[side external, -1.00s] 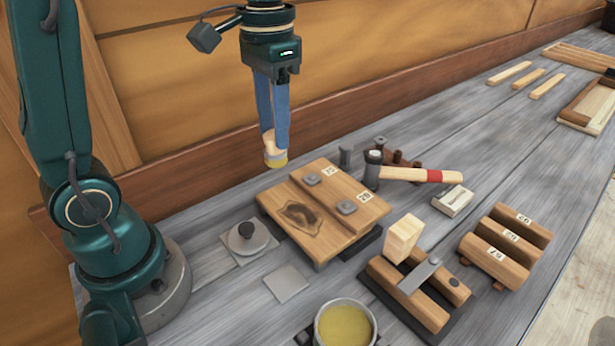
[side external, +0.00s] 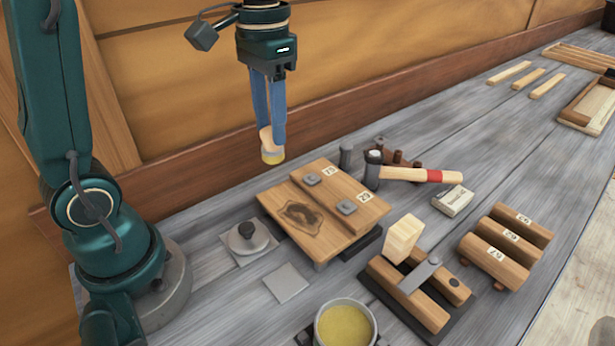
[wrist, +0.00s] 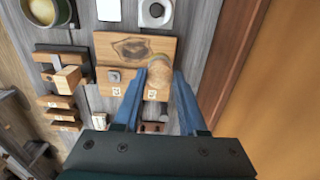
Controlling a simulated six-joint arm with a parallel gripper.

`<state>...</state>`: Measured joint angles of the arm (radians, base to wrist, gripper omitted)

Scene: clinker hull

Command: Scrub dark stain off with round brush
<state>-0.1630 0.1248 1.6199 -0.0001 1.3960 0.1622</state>
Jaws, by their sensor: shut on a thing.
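My gripper (side external: 271,138) has blue fingers and is shut on the round brush (side external: 272,157), a pale wooden piece with a yellowish lower end. It holds the brush in the air above and behind the wooden board. In the wrist view the brush (wrist: 158,75) sits between the fingertips and covers part of the board. The dark stain (side external: 302,216) is an irregular brown patch on the left part of the board (side external: 330,240). It also shows in the wrist view (wrist: 132,47), beyond the brush. The brush is apart from the stain.
A hammer (side external: 410,174), a slotted block (side external: 410,290) and numbered blocks (side external: 505,245) lie to the right.

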